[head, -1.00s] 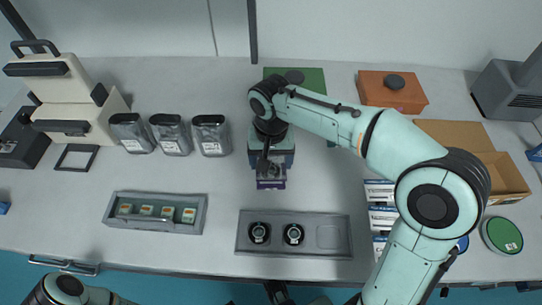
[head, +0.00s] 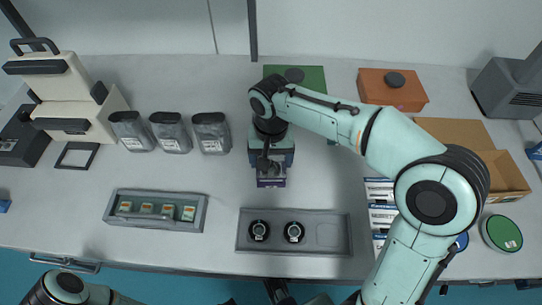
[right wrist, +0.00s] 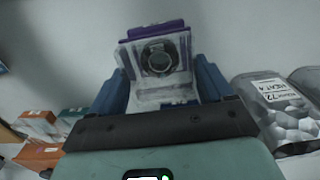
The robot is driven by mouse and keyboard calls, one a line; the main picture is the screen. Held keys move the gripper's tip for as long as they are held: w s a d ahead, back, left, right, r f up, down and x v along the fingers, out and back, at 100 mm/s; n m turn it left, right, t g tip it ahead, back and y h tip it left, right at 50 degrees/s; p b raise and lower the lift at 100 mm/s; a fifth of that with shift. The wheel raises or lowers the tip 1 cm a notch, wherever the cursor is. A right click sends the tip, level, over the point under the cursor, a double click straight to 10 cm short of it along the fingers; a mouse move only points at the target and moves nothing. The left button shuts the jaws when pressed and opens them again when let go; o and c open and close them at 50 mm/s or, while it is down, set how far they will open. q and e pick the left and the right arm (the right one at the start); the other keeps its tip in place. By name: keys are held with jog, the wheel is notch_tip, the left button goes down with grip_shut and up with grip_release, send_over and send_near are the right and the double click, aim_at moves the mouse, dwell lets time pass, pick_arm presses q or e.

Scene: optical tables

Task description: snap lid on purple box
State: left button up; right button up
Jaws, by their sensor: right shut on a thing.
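The purple box (head: 271,183) stands on the table just in front of my right gripper (head: 270,165), mostly hidden by it in the head view. In the right wrist view the purple box (right wrist: 184,38) shows a purple edge and a pale face around a dark round part (right wrist: 158,60). My right gripper (right wrist: 160,98) is shut on a pale, see-through piece between its blue fingers, against the purple box. I cannot tell whether this piece is the lid or part of the box, or whether a lid is seated.
A grey tray (head: 332,262) with two black round parts lies in front. Behind are a green box (head: 313,79) and an orange box (head: 375,94). An open carton (head: 508,178) stands right.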

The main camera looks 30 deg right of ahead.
jog(key=shift+f+b, duration=0.75)
jog(key=shift+f, duration=0.55)
dwell(0.6)
jog(key=o, duration=0.9)
jog(key=shift+r, duration=0.4)
notch_tip(320, 180, up, 13)
jog(key=p, duration=0.3)
jog(key=shift+f, duration=0.2)
